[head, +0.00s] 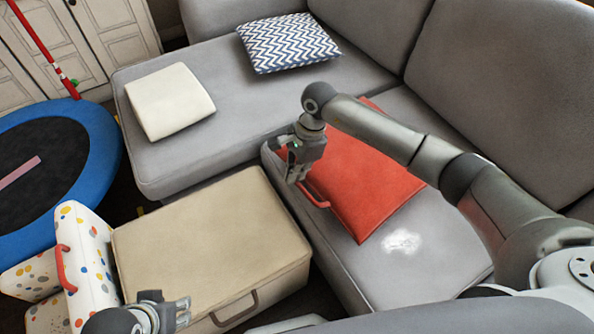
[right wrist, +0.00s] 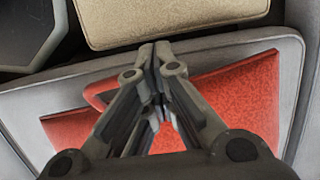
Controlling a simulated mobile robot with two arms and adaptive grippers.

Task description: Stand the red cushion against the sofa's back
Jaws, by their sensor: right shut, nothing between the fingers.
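The red cushion (head: 362,182) lies flat on the seat of the grey sofa (head: 440,255). A red handle loop (head: 313,194) sticks out from its left edge. My right arm crosses above the cushion and hides part of it. My right gripper (head: 295,178) is shut and empty, beside the handle at the cushion's left edge. In the right wrist view the closed fingertips (right wrist: 157,48) are in front of the red cushion (right wrist: 235,95). The sofa's back (head: 497,75) rises behind the seat. My left gripper (head: 183,311) is at the bottom left, over the beige ottoman; its opening is unclear.
The beige ottoman (head: 205,235) with a handle stands before the sofa. A cream cushion (head: 168,100) and a blue zigzag cushion (head: 288,43) lie on the chaise. A dotted box-like piece (head: 88,255) and a blue-rimmed trampoline (head: 105,150) are left. A white patch (head: 402,241) marks the seat.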

